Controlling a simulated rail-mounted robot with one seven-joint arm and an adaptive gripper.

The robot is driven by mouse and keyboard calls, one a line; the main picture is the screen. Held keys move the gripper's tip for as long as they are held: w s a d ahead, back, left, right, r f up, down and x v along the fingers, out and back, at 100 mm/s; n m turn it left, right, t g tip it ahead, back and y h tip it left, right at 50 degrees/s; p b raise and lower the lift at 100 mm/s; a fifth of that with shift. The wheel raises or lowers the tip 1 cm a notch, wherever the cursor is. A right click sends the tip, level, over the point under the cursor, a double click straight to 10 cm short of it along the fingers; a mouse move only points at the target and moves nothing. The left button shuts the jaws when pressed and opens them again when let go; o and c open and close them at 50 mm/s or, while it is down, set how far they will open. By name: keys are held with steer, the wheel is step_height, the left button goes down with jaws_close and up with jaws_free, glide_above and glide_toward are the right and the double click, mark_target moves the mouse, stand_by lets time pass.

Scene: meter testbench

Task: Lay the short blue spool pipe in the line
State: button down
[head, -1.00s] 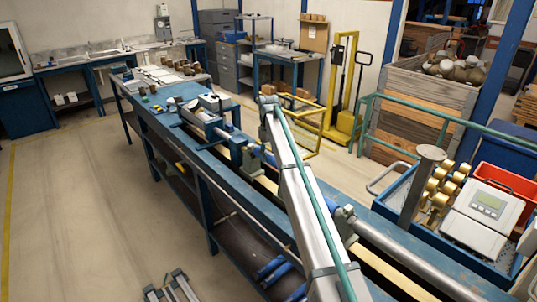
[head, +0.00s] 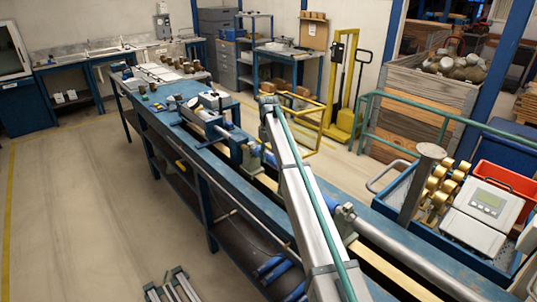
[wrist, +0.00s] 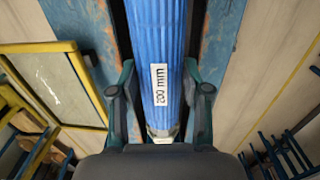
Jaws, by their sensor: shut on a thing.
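The short blue spool pipe (wrist: 155,35) is ribbed and carries a white "200 mm" label. It runs up the middle of the wrist view, and its near end shows a pale fitting. My gripper (wrist: 158,98) has one finger on each side of it and is shut on it. In the head view my arm covers the gripper and most of the pipe. The line runs along the blue bench (head: 215,165), with a grey pipe (head: 405,250) on the near side and a clamp-like holder (head: 250,158) beyond my arm. I cannot tell whether the spool touches the line.
A blue tray (head: 385,207) with brass fittings (head: 437,185), a grey meter box (head: 480,215) and a red bin (head: 505,185) stands at the right. A grey post (head: 420,190) rises beside it. A yellow lift truck (head: 342,90) stands behind. The floor at left is open.

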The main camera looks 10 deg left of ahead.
mark_target(269, 160)
stand_by(0.4)
steer(key=shift+f+b, duration=0.35)
steer(key=shift+f, duration=0.95)
steer(key=shift+f, duration=0.35)
stand_by(0.4)
steer(key=shift+c, duration=2.2)
jaws_free()
steer(key=shift+r+p, duration=1.85)
steer(key=shift+r, duration=2.75)
